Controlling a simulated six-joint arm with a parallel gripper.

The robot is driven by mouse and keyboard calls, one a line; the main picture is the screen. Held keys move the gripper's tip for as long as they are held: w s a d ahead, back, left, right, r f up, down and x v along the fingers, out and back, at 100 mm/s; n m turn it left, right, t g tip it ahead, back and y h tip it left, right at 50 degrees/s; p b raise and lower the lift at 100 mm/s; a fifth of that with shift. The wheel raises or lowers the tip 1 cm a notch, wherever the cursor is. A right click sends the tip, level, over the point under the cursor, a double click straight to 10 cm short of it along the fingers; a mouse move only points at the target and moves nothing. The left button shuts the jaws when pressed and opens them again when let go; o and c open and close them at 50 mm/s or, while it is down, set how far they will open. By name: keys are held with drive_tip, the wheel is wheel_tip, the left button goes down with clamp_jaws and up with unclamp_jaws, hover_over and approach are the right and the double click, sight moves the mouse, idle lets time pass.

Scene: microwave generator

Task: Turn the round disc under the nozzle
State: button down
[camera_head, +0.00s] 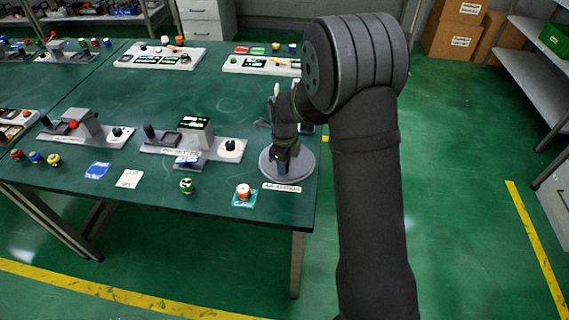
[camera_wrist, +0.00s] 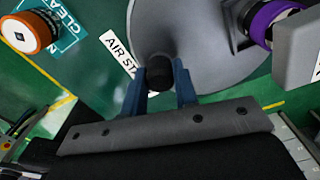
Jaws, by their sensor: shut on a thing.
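The round grey disc (camera_head: 310,166) lies at the table's front right corner, and it also fills the top middle of the wrist view (camera_wrist: 205,35). A dark knob (camera_wrist: 159,72) stands at the disc's near edge. My gripper (camera_wrist: 161,80) has its two blue fingers on either side of this knob and is shut on it; in the head view my gripper (camera_head: 284,163) points down over the disc. A grey part with a purple ring (camera_wrist: 268,17) stands over the disc at right in the wrist view. I cannot tell whether it is the nozzle.
A white and orange cylinder (camera_head: 243,191) stands on a blue card left of the disc, near a label (camera_head: 282,187). A green-topped piece (camera_head: 187,185) is farther left. A grey fixture (camera_head: 194,142) stands left of the disc. The table's right edge is close.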

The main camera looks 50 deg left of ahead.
drive_tip(key=shift+a, duration=0.1)
drive_tip(key=c, duration=1.1)
unclamp_jaws()
drive_tip(key=shift+c, duration=0.2)
drive_tip(key=shift+r, duration=0.1)
wheel_tip(320, 180, up, 17)
drive_tip(key=shift+r, duration=0.15)
wheel_tip(320, 180, down, 18)
drive_tip(key=shift+r, duration=0.2)
drive_tip(key=shift+r, duration=0.1)
